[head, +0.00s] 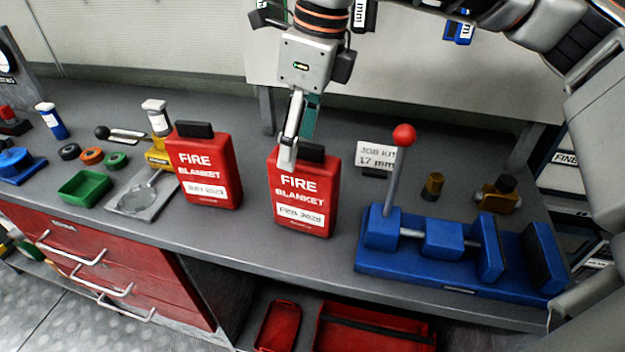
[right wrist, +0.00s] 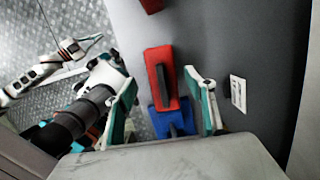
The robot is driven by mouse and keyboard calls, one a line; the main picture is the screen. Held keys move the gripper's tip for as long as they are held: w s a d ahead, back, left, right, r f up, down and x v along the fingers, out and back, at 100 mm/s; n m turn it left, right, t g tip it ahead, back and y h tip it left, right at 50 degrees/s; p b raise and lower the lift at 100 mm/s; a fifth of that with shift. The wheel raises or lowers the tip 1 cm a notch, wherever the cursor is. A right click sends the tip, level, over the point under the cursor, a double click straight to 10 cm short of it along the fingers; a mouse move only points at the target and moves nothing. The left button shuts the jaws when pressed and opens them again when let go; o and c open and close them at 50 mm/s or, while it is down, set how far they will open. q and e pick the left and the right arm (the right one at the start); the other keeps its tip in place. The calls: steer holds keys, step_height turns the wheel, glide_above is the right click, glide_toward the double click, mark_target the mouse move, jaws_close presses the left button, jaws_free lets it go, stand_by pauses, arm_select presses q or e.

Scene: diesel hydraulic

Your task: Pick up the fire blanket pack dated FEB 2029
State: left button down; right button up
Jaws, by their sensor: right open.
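The red fire blanket pack marked FEB 2029 (head: 302,208) stands upright on the grey bench in the head view, its black top handle partly hidden by my right gripper. My right gripper (head: 287,163) is open and points down at the top of this pack. In the right wrist view, the open fingers (right wrist: 168,88) are either side of the pack (right wrist: 157,62), with its black handle between them; I cannot tell whether they touch it. A second red pack (head: 205,170), its date hard to read, stands to the left. A pale claw-like part, probably my left gripper (right wrist: 84,44), shows in the right wrist view.
A blue vise (head: 440,243) with a red-knobbed lever stands close on the right. A white card (head: 377,155) is behind. A green tray (head: 85,187) and small parts are at left. Red bins (head: 372,330) sit below the bench.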

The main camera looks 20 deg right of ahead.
mark_target(300, 175)
steer(key=shift+s+d+f, duration=0.15)
steer(key=shift+d+f, duration=0.2)
steer(key=shift+d, duration=0.1)
steer(key=shift+f+h, duration=0.3)
steer(key=shift+f, duration=0.05)
steer(key=shift+a+f, duration=0.15)
steer(key=shift+f, duration=0.7)
steer(key=f, duration=0.5)
steer(key=shift+w+a, duration=0.2)
steer(key=shift+w, duration=0.1)
jaws_close()
